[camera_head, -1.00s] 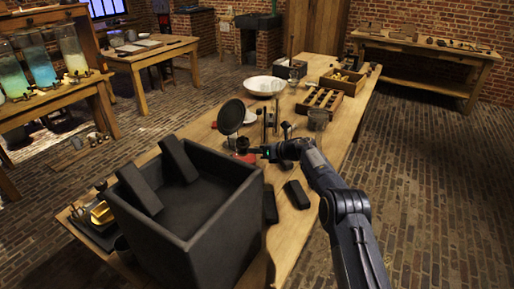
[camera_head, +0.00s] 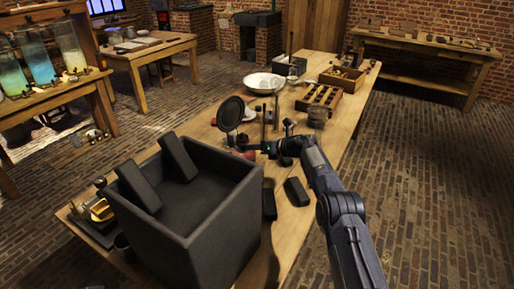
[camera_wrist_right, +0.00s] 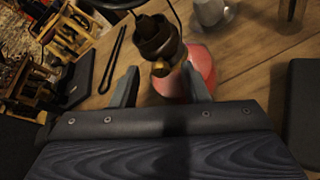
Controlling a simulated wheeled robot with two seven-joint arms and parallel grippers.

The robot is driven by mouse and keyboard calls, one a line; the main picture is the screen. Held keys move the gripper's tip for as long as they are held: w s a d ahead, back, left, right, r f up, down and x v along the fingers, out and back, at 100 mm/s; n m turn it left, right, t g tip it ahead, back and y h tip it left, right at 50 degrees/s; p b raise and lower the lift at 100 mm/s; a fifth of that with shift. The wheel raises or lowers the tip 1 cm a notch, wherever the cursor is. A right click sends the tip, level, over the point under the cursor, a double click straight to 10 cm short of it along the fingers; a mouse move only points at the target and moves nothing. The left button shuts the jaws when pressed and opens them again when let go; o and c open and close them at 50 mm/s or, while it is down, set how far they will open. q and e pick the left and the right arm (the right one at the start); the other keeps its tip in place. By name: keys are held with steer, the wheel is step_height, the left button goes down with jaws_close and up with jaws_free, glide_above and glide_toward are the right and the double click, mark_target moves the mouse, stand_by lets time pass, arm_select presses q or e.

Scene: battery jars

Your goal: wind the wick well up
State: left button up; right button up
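The lamp has a red, rounded body (camera_wrist_right: 199,72) and a dark and brass burner with a small brass knob (camera_wrist_right: 161,68) at its side. In the head view its red body (camera_head: 249,155) shows partly behind my right gripper (camera_head: 246,146). In the wrist view my right gripper (camera_wrist_right: 161,82) is open, its two fingers apart on either side of the knob. The right finger overlaps the red body; I cannot tell whether it touches. The wick itself cannot be made out. My left gripper is not in view.
A large dark open box (camera_head: 213,205) stands at the near left of the table. A round dark disc on a stand (camera_head: 231,112) rises behind the lamp. Dark blocks (camera_head: 297,191) lie to the right of the box. A wooden rack (camera_head: 319,97) and a white bowl (camera_head: 264,82) are farther back.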

steer(key=b+v, duration=0.1)
steer(key=v, duration=0.6)
steer(key=shift+s+d+b, duration=0.2)
steer(key=shift+d+b, duration=0.1)
steer(key=shift+b, duration=0.05)
steer(key=shift+d+r, duration=0.1)
